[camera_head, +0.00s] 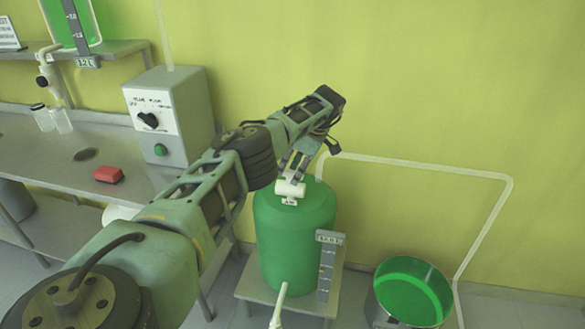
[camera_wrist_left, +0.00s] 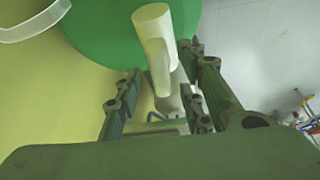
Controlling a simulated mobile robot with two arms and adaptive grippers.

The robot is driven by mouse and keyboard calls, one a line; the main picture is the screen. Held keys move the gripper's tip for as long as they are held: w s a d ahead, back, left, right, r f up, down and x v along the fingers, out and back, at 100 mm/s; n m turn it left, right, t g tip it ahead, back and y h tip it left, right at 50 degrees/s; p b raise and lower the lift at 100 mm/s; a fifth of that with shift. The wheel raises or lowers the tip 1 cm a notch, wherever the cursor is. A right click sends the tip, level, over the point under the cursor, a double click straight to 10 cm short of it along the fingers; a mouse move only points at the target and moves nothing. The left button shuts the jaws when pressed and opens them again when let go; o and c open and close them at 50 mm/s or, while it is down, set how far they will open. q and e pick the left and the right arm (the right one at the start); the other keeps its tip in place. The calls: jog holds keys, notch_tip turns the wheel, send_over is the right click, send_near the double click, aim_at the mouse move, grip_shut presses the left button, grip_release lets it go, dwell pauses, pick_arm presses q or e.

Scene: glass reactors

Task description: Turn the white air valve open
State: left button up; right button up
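The white valve (camera_head: 290,188) sits on top of a green glass vessel (camera_head: 295,235) in the head view, with a small label below it. My left gripper (camera_head: 291,170) points down right at the valve. In the left wrist view the white valve (camera_wrist_left: 154,35) shows as a rounded bar with a narrower stem reaching between the finger pairs of the left gripper (camera_wrist_left: 163,85). The fingers stand apart, with a gap on the left side of the stem. Whether the right-side finger touches it I cannot tell. The right gripper is not in view.
The vessel stands on a low grey stand (camera_head: 255,291) with a gauge label (camera_head: 327,265) in front. A green-filled bucket (camera_head: 412,292) is to its right. A white tube (camera_head: 430,166) runs along the wall.

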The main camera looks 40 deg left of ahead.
pick_arm(q)
jog(key=v, duration=1.2)
jog(key=shift+s+a, duration=0.1)
jog(key=t+h, duration=0.2)
jog(key=h, duration=0.2)
send_over(289, 170)
notch_tip(289, 170, down, 4)
jog(key=shift+f, duration=0.1)
jog(key=f, duration=0.4)
jog(key=f+p, duration=0.1)
jog(key=f, duration=0.2)
jog(key=shift+d+f, duration=0.1)
jog(key=shift+d, duration=0.15)
grip_shut()
